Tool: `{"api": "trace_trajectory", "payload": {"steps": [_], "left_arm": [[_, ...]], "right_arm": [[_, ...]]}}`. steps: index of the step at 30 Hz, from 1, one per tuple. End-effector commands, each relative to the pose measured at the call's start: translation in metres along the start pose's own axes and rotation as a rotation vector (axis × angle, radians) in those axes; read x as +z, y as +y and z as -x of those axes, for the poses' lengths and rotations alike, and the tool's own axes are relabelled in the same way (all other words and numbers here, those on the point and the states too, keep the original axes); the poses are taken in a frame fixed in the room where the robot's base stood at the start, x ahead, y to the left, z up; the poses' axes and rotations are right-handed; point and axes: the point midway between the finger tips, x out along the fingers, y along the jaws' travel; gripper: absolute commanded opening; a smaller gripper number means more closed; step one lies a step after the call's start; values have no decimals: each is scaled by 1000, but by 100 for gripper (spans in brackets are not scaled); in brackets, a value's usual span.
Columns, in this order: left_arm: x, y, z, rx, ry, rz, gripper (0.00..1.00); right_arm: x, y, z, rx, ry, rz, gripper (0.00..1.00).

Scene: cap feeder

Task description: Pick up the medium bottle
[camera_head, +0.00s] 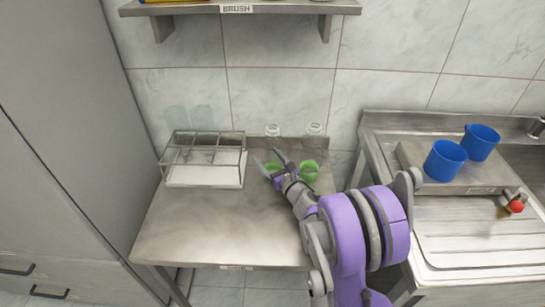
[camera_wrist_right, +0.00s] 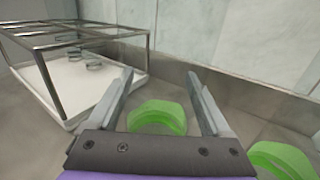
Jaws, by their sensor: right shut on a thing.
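Two clear bottles with green lower parts stand near the back of the metal table, one on the left (camera_head: 272,130) and one on the right (camera_head: 314,129). My right gripper (camera_head: 267,158) is around the left bottle and shut on it. In the right wrist view its green part (camera_wrist_right: 158,117) shows between the two fingers, while its clear walls can hardly be made out. The right bottle's green part (camera_wrist_right: 283,160) is beside the right finger, apart from it. My left gripper is out of view.
A metal-framed rack on a white base (camera_head: 205,183) stands at the table's back left. Blue cups (camera_head: 444,160) stand by the sink at right. A wall shelf labelled BRUSH (camera_head: 270,8) hangs above. The table's front (camera_head: 215,225) is clear.

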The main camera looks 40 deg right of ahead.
Motion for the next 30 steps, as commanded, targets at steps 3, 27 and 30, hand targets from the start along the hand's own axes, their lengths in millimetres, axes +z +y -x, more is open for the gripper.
{"api": "trace_trajectory", "payload": {"steps": [3,27,30], "left_arm": [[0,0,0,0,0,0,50],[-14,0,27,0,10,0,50],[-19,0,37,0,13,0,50]], "right_arm": [[0,0,0,0,0,0,30],[107,0,0,0,-2,0,30],[123,0,0,1,-2,0,30]]}}
